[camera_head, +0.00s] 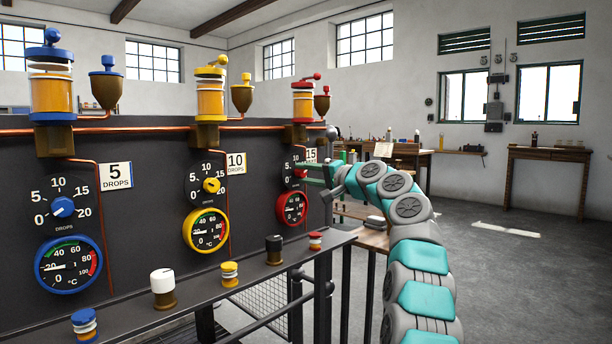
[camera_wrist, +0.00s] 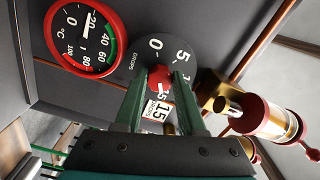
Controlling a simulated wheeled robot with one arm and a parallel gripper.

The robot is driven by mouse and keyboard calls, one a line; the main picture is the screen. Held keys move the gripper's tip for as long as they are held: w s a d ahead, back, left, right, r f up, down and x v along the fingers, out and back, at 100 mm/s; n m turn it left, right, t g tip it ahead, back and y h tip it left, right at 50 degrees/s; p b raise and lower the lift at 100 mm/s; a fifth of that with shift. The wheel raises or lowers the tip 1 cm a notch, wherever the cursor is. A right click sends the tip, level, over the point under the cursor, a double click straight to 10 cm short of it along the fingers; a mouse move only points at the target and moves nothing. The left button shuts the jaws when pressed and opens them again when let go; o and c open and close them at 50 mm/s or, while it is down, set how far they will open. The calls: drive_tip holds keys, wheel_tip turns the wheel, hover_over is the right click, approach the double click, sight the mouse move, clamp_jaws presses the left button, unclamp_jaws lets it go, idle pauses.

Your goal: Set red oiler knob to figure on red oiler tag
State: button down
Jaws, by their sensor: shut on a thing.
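The red oiler (camera_head: 303,103) stands on the panel's top edge at its far end; it also shows in the wrist view (camera_wrist: 268,122). Its red knob (camera_wrist: 160,78) sits in the middle of a black dial (camera_wrist: 165,52) with white figures. My gripper (camera_wrist: 160,82) is shut on the knob, one green finger on each side. The fingers hide part of the dial. The figures 0 and 5 show clearly, and a partly covered 15 shows by the knob. I cannot tell the knob's pointer direction for sure. The red oiler tag (camera_wrist: 157,112) reads 15; in the head view it (camera_head: 311,155) is partly hidden.
A red-ringed gauge (camera_head: 292,208) sits below the red dial. The yellow knob (camera_head: 211,185) has a tag (camera_head: 236,163) reading 10; the blue knob (camera_head: 63,207) has a tag (camera_head: 116,176) reading 5. Several small caps stand on the front ledge. Open floor (camera_head: 520,260) lies at right.

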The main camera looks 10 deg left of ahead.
drive_tip(key=shift+f, duration=0.2)
drive_tip(key=c, duration=0.5)
unclamp_jaws()
drive_tip(key=shift+r, duration=0.1)
drive_tip(key=b+v, duration=0.3)
drive_tip(key=v, duration=0.4)
drive_tip(key=shift+s+d+b, duration=0.25)
drive_tip(key=shift+d+b, duration=0.05)
drive_tip(key=shift+b, duration=0.1)
drive_tip(key=shift+s, duration=0.1)
